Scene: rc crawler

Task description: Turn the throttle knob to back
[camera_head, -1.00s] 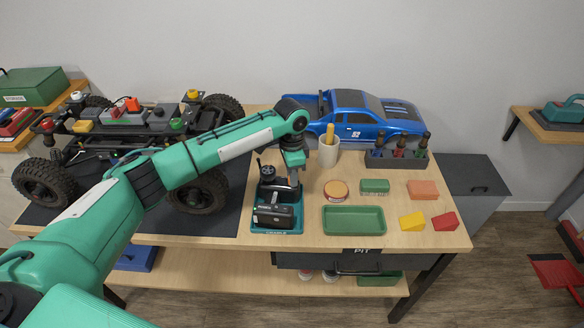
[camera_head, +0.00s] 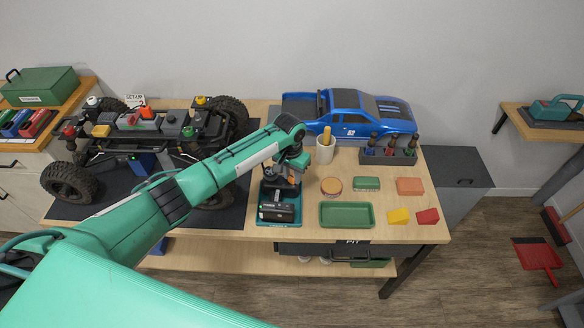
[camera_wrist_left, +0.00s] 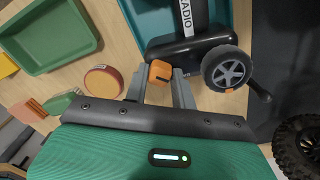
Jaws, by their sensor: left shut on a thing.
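The radio transmitter (camera_head: 278,208) is black and sits in a teal cradle (camera_head: 270,222) near the table's front edge. In the left wrist view the black transmitter body (camera_wrist_left: 190,45) carries a white "RADIO" label, a grey-spoked wheel (camera_wrist_left: 228,70) with a crank handle, and an orange throttle knob (camera_wrist_left: 159,70) with a dark mark. My left gripper (camera_wrist_left: 161,88) is shut on the orange knob, one finger on each side. In the head view the left gripper (camera_head: 290,170) is over the back of the transmitter, and the knob is mostly hidden. My right gripper is in neither view.
The crawler chassis (camera_head: 150,130) stands on a dark mat to the left. A green tray (camera_head: 347,215), a round tin (camera_head: 331,186), a cup (camera_head: 325,150) and small blocks lie to the right. A blue truck body (camera_head: 350,112) is at the back.

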